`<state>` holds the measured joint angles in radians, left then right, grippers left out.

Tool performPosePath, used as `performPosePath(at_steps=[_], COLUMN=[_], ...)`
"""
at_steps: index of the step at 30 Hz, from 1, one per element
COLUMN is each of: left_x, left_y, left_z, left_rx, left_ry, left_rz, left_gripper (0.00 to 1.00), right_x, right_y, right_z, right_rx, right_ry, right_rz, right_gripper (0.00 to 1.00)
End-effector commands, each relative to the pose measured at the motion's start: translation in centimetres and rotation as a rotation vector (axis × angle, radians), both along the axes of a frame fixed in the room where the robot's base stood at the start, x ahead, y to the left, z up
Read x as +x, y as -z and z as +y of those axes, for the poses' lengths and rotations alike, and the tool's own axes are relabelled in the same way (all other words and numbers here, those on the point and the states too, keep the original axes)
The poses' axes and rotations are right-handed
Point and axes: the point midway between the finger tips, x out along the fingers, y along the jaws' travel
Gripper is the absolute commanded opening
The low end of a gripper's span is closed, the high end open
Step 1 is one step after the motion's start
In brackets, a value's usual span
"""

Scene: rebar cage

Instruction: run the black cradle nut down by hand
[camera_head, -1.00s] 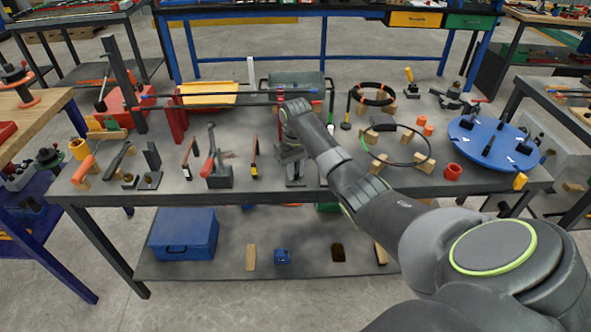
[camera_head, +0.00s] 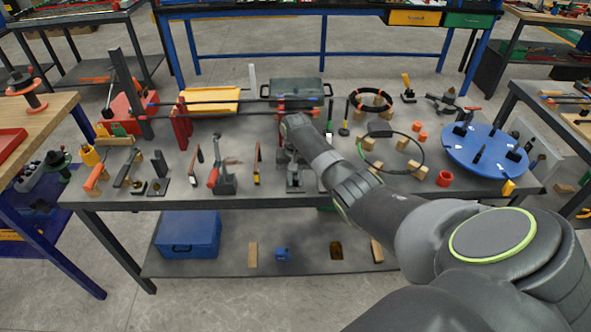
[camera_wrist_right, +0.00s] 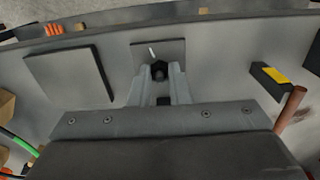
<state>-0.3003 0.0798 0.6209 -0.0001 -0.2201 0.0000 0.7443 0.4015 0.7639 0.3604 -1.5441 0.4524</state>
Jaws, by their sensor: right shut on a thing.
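The black cradle nut (camera_wrist_right: 159,70) shows in the right wrist view between the fingertips of my right gripper (camera_wrist_right: 160,72). The gripper is shut on it from both sides. A grey base plate (camera_wrist_right: 145,50) with a small white mark lies just beyond the nut. In the head view my right arm reaches in from the lower right to the middle of the grey bench (camera_head: 330,193). There the wrist hides the right fingertips and the nut; a grey stand (camera_head: 295,178) shows just below. My left gripper is not in view.
Red posts (camera_head: 181,125) and long bars stand behind and left of the wrist. Clamps and hand tools (camera_head: 223,176) lie left. Black cable rings (camera_head: 370,104) and a blue round plate (camera_head: 487,150) are right. A dark flat block (camera_wrist_right: 70,76) lies beside the gripper.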

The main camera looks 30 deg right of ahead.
Motion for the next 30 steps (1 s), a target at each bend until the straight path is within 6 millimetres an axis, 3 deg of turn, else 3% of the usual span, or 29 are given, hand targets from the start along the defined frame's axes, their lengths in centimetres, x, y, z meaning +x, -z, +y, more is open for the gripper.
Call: performPosePath(at_steps=[1,9,30], left_x=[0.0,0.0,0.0], left_y=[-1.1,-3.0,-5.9], left_z=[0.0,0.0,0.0], left_rx=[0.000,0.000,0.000], left_ry=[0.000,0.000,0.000], left_rz=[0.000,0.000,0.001], left_gripper=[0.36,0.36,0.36], right_x=[0.1,0.1,0.2], right_y=[-0.6,-0.5,-0.4], right_z=[0.0,0.0,-0.1], right_rx=[-0.001,-0.002,-0.002], right_ry=[0.046,0.301,0.965], right_rz=[-0.001,-0.002,-0.006], right_gripper=[0.00,0.00,0.00])
